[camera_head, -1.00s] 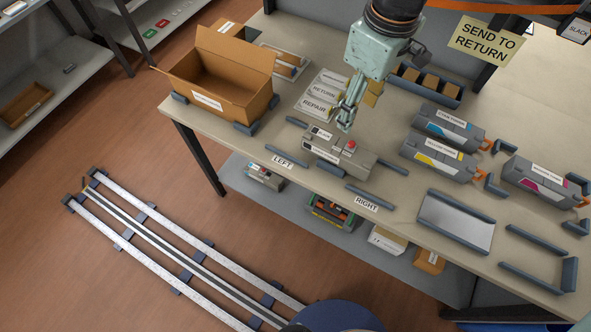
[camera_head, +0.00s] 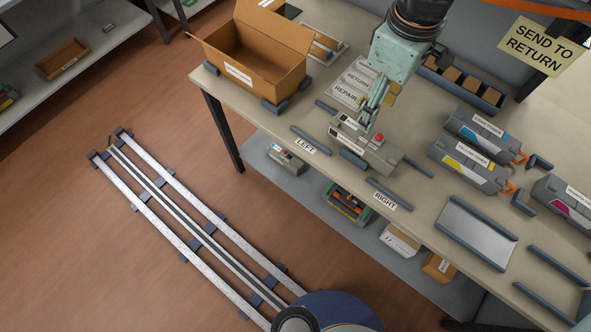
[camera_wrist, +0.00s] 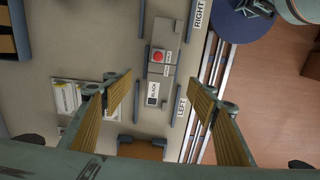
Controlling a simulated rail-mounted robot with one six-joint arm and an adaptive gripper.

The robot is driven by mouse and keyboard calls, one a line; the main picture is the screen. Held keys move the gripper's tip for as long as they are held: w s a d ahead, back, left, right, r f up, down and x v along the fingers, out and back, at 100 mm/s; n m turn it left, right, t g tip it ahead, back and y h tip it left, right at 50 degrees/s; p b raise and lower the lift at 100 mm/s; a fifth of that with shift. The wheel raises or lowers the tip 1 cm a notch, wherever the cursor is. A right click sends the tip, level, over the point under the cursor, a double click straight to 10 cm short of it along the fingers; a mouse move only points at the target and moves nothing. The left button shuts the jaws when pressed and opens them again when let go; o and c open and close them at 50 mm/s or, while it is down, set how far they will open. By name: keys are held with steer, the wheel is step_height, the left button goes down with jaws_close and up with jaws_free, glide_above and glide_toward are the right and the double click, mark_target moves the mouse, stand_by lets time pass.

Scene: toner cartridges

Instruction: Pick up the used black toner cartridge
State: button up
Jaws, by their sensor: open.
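A long grey unit (camera_head: 372,156) with a red round button on top lies on the table between the LEFT and RIGHT signs. In the wrist view the unit (camera_wrist: 168,40) bears a BLACK label with a black square. I cannot tell whether it is the used cartridge itself or a device. My gripper (camera_head: 368,118) points down just behind its left end. In the wrist view the gripper (camera_wrist: 162,79) is open and empty, its fingers either side of the unit's BLACK end. The height gap is unclear. No other cartridge marked black shows.
Cyan (camera_head: 481,131) and yellow (camera_head: 467,165) toner cartridges lie to the right, with a magenta one (camera_head: 565,200) beyond. Blue-grey rails flank the unit. A grey tray (camera_head: 476,235) is at the right front.

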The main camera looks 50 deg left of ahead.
mark_target(367, 138)
steer(key=shift+f+b, duration=0.45)
steer(key=shift+f, duration=3.7)
steer(key=shift+s+d+f+b, duration=0.1)
steer(key=shift+f+b, duration=0.1)
steer(key=shift+f, duration=1.1)
steer(key=shift+s+f+b, duration=0.1)
steer(key=shift+f+b, duration=0.1)
steer(key=shift+f, duration=1.1)
steer(key=shift+c, duration=0.3)
steer(key=shift+w, duration=0.1)
steer(key=c, duration=1.1)
